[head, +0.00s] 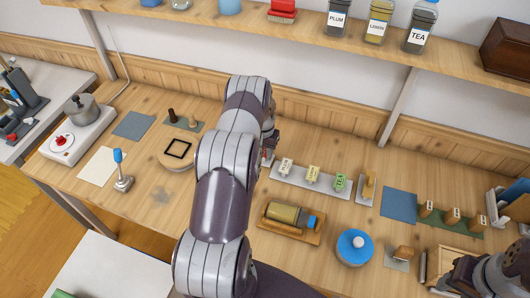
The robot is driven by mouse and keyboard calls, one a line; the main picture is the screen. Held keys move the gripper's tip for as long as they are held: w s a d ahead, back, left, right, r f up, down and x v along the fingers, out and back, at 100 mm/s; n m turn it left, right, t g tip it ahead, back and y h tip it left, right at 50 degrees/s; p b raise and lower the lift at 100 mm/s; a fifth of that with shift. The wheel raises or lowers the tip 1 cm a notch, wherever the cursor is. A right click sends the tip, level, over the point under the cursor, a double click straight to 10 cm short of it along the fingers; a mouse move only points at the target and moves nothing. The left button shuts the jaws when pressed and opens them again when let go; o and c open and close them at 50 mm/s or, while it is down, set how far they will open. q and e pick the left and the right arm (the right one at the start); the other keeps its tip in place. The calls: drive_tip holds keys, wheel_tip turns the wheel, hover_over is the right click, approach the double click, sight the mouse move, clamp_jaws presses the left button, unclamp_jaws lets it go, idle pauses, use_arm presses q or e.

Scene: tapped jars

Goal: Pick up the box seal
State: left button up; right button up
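I cannot tell for sure which object is the box seal. A wooden-handled stamp (369,186) stands on a grey plate right of a tray with small labelled blocks. Another wooden-handled stamp (402,253) stands on a grey pad nearer the front. Several wooden stamps (452,215) with white labels stand in a row on a green strip at the right. My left gripper (267,156) is mostly hidden behind my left arm, near the left end of the labelled-block tray; its fingers are unclear. My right gripper (455,277) is at the lower right, partly cut off.
A grey tray (325,190) holds labelled blocks. The shelf (300,30) above carries labelled jars. Bare wood lies at the left front.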

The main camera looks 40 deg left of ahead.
sight(264, 155)
use_arm(q)
drive_tip(key=shift+r+p, duration=0.4)
drive_tip(key=shift+p, duration=0.1)
drive_tip(key=shift+w+r+b, duration=0.1)
drive_tip(key=shift+r+b, duration=0.05)
drive_tip(key=shift+b, duration=0.2)
wheel_tip(264, 155, up, 3)
drive_tip(key=shift+r+b, duration=0.1)
drive_tip(key=shift+b, duration=0.7)
drive_tip(key=w+d+r+b, duration=0.3)
drive_tip(key=w+d+r, duration=0.2)
drive_tip(key=d, duration=0.5)
wheel_tip(264, 155, up, 2)
drive_tip(key=shift+d+r, duration=0.15)
drive_tip(key=shift+d, duration=0.05)
